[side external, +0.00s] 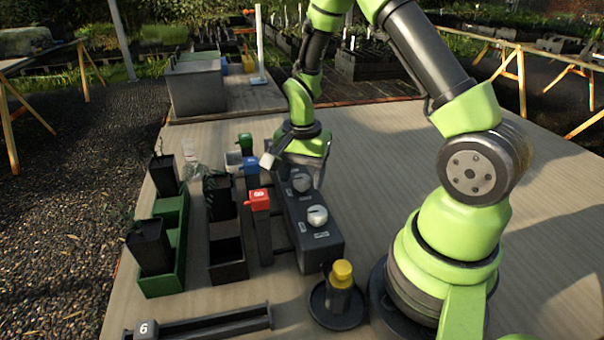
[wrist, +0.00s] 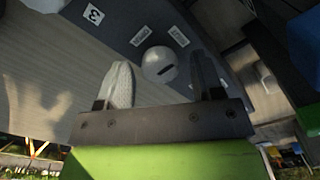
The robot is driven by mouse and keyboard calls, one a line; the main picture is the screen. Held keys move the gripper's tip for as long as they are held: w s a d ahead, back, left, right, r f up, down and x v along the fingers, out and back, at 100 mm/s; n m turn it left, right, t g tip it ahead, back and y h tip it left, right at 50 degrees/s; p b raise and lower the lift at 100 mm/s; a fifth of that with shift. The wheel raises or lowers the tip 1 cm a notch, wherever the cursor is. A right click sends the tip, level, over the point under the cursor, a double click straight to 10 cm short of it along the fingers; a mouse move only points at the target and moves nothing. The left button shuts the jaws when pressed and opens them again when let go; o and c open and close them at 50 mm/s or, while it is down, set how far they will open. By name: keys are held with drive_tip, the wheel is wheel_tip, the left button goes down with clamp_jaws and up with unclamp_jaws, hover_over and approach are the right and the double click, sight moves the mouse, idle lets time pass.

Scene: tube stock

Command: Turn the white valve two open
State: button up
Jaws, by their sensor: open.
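A dark grey valve box (side external: 318,248) stands on the table with white knobs on its top. The front knob (side external: 317,215) is clear, and a second knob (side external: 301,182) sits behind it, close to my gripper. My gripper (side external: 294,170) is over the far part of the box with its fingers apart. In the wrist view my gripper (wrist: 163,82) is open and empty, with one white knob (wrist: 158,65) between and just beyond the fingertips. That knob has a dark mark. Two small labels and a "3" label (wrist: 93,14) lie near it. I cannot tell which knob is valve two.
Red (side external: 259,200), blue (side external: 251,166) and green (side external: 245,141) topped posts stand left of the box. Green planters (side external: 172,268) and a black tray (side external: 229,270) are at left.

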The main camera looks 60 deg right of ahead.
drive_tip(key=shift+c, duration=0.2)
drive_tip(key=c, duration=0.9)
drive_tip(key=shift+n, duration=0.3)
drive_tip(key=n, duration=0.3)
drive_tip(key=shift+n, duration=0.3)
drive_tip(key=n, duration=0.9)
drive_tip(key=shift+w, duration=0.1)
drive_tip(key=n, duration=0.4)
drive_tip(key=shift+a+n, duration=0.1)
drive_tip(key=shift+n, duration=0.2)
